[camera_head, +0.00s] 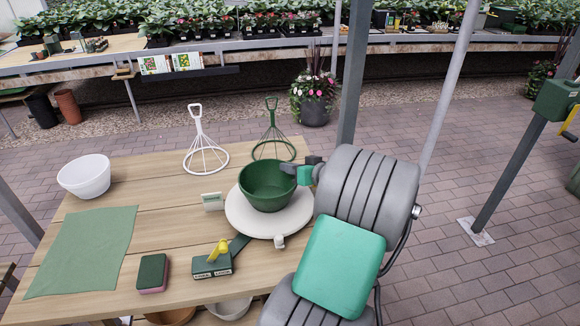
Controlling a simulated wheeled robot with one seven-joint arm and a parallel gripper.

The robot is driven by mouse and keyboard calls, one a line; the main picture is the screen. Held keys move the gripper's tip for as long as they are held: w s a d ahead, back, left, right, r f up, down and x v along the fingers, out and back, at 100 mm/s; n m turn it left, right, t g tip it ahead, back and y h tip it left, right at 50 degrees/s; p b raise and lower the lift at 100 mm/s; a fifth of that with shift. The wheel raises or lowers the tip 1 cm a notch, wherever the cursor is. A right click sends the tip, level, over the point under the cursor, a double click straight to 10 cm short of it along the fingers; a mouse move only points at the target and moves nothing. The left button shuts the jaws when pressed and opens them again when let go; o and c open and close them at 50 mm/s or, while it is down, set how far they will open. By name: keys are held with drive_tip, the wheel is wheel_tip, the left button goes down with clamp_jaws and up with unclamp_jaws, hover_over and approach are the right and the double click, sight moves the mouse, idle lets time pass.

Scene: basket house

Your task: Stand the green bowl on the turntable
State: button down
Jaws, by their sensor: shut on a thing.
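The green bowl (266,187) is upright over the middle of the white round turntable (240,220) on the wooden table. Its base looks on or just above the disc; I cannot tell if it touches. My gripper (291,169) is at the bowl's right rim, shut on it. The fingertips are partly hidden by the gripper body and the rim. My arm covers the table's right side.
A white bowl (86,177) and green cloth (84,250) lie on the left. A sponge (152,273) and a green device with a yellow handle (213,263) are in front. White (205,155) and green (273,148) wire frames stand behind.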

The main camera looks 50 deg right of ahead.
drive_tip(key=shift+f, duration=0.1)
drive_tip(key=c, duration=1.5)
unclamp_jaws()
drive_tip(key=shift+s+r, duration=0.2)
drive_tip(key=shift+r, duration=0.05)
drive_tip(key=v, duration=1.1)
drive_tip(key=shift+s+b, duration=0.3)
drive_tip(key=shift+b, duration=0.05)
drive_tip(key=shift+s, duration=0.1)
